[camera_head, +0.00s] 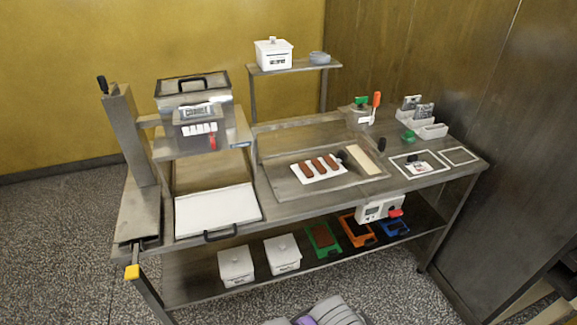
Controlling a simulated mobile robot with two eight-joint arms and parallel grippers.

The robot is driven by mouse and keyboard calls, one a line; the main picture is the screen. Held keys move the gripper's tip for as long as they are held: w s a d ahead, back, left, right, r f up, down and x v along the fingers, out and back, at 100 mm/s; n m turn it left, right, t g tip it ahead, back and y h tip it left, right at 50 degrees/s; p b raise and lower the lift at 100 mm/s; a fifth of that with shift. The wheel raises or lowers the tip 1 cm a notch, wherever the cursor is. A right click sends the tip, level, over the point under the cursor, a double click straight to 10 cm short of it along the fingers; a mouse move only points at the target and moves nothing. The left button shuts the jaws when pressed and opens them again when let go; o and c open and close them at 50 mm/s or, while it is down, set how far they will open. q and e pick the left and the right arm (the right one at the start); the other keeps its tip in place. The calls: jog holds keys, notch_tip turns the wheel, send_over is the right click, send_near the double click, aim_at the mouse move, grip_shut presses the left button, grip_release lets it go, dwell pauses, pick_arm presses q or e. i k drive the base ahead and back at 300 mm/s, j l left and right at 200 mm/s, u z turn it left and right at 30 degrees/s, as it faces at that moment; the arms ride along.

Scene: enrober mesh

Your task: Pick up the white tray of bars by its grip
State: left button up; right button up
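The white tray of bars (322,176) lies on the steel table, right of the middle, inside a shallow metal pan (285,190). Several brown bars (318,165) lie side by side on the tray. A small dark piece (342,156) sits at the tray's right end and looks like its grip; it is too small to make out clearly. A beige block (366,161) lies just right of it.
The enrober machine (193,120) stands on the left, with a white pull-out tray (217,211) in front. A pot (357,113) with an orange-handled tool stands behind the pan. Framed mats (417,164) lie at the right. White bins (236,264) and colored trays (323,239) fill the lower shelf.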

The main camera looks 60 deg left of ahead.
aim_at(315, 169)
jog(key=u, duration=1.8)
jog(key=i+l, duration=0.2)
jog(key=i, duration=0.2)
jog(key=i+l+u, duration=0.1)
jog(key=i+l, duration=0.15)
jog(key=i, duration=0.15)
jog(key=i+l, duration=0.25)
jog(key=i, duration=0.15)
